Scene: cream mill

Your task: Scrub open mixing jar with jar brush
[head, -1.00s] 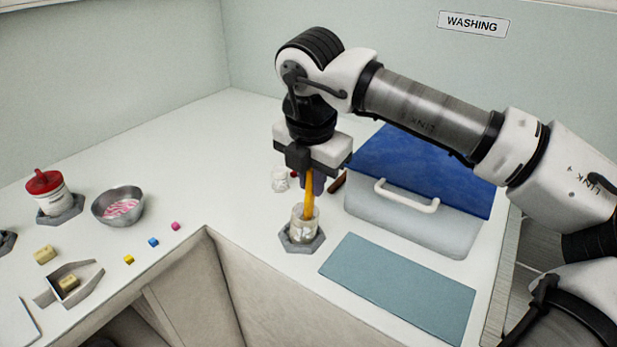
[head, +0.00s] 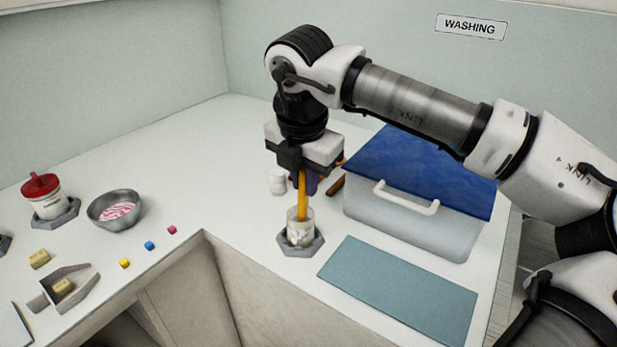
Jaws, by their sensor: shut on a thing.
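The open mixing jar (head: 300,229) is a small clear jar with white markings, standing upright in a grey hexagonal holder (head: 287,248) on the counter. My gripper (head: 303,172) is above the jar, pointing down, and is shut on the jar brush (head: 302,200), which shows as an upright yellow-orange handle. The brush's lower end is inside the jar mouth. Its bristles are hard to make out through the jar wall, and I cannot tell whether they touch the bottom.
A clear bin with a blue lid (head: 420,170) stands right of the jar, behind a blue-green mat (head: 395,288). A small white jar (head: 278,182) is just behind my gripper. A red-lidded jar (head: 45,198), metal bowl (head: 116,207) and small cubes (head: 149,245) lie left.

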